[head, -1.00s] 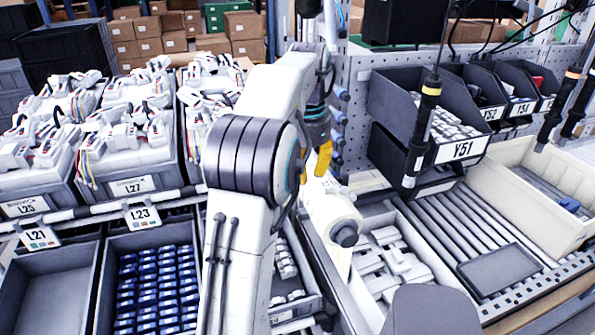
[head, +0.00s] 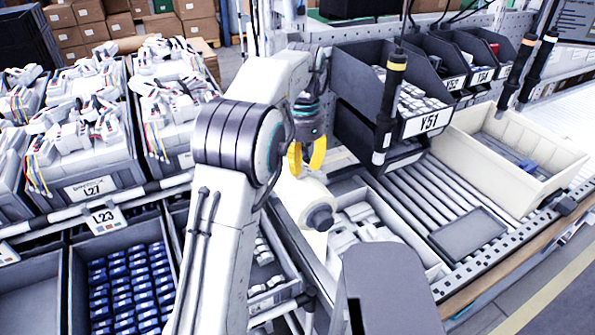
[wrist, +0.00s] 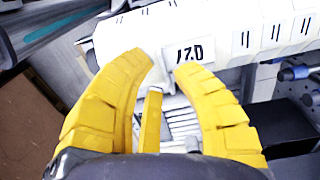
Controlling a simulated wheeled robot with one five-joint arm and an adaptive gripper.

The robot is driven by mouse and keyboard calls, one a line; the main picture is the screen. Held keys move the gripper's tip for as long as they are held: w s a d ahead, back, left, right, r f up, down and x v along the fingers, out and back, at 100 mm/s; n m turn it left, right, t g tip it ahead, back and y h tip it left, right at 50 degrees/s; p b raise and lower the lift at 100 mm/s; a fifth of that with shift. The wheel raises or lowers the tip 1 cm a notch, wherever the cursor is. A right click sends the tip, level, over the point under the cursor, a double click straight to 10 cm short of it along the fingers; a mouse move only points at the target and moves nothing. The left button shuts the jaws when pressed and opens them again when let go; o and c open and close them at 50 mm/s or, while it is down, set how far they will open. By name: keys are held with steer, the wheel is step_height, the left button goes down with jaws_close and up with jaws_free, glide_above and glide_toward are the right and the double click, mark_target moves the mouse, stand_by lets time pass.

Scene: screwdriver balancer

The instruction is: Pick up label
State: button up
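A white label with dark upside-down characters (wrist: 194,51) shows in the wrist view, on a white machine-like body (wrist: 130,36). It lies just beyond my fingertips, close to the right one. In the head view I cannot make out this label. My gripper (head: 308,160) has yellow fingers, which stand apart with nothing held between them. They are above a white rounded unit with a grey knob (head: 306,203). In the wrist view my gripper (wrist: 168,70) shows the two curved fingers and a shorter yellow piece between them. Whether a finger touches the label cannot be told.
A dark bin marked Y51 (head: 428,122) stands right of my gripper, with a cream tray (head: 560,168) beside it on rollers. Grey bins of white parts (head: 92,188) stand at the left. A bin of blue parts (head: 158,238) is at the lower left.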

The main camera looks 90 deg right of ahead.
steer(key=shift+f, duration=1.35)
steer(key=shift+o, duration=0.4)
jaws_close()
